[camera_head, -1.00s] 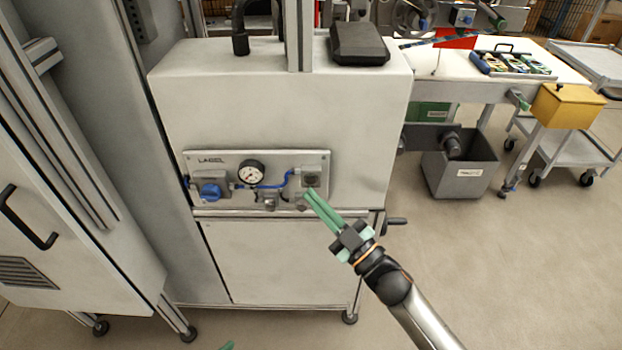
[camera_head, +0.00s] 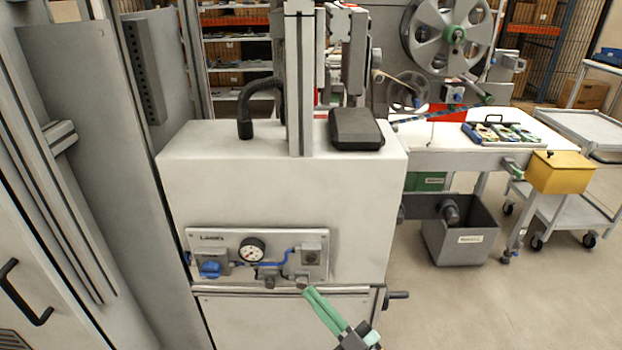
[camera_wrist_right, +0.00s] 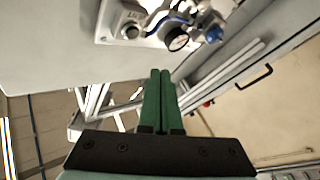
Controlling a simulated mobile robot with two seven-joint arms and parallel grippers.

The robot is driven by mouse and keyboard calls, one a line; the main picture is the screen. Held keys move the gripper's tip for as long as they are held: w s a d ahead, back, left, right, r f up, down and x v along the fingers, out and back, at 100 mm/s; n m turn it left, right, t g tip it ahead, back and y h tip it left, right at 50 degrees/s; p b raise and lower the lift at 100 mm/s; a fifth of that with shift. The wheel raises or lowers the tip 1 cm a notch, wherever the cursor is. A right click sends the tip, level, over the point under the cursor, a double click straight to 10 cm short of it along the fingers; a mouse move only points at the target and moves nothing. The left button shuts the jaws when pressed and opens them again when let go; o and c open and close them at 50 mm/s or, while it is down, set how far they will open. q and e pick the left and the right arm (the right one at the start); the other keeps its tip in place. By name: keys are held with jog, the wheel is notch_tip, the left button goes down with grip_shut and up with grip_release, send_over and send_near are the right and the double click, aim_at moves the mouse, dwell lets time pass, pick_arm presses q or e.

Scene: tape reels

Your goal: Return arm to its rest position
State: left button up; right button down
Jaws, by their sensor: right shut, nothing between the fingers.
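My right gripper (camera_head: 312,294) has green fingers and shows at the bottom middle of the head view, in front of the machine's lower front edge. Its fingers are shut with nothing between them. In the right wrist view the two green fingers (camera_wrist_right: 158,88) lie side by side, pointing toward the pneumatic panel. My right arm behind the gripper is mostly below the head view's frame. My left gripper is not in view.
The white machine (camera_head: 270,180) carries a panel (camera_head: 222,241) with a gauge (camera_head: 252,249) and a blue knob (camera_head: 210,269). A grey bin (camera_head: 462,240), a yellow box (camera_head: 558,172) and a cart (camera_head: 560,205) stand right. Floor is clear at lower right.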

pick_arm(q)
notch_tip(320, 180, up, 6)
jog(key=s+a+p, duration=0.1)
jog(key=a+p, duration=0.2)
jog(key=p, duration=0.5)
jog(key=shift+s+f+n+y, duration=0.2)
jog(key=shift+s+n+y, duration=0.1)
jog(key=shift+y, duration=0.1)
pick_arm(e)
jog(key=s+d+f+m+g+h, duration=0.6)
jog(key=s+d+f+m+h, duration=0.6)
jog(key=s+d+f, duration=0.3)
jog(key=s, duration=0.3)
jog(key=shift+s+d, duration=0.3)
jog(key=shift+d, duration=0.05)
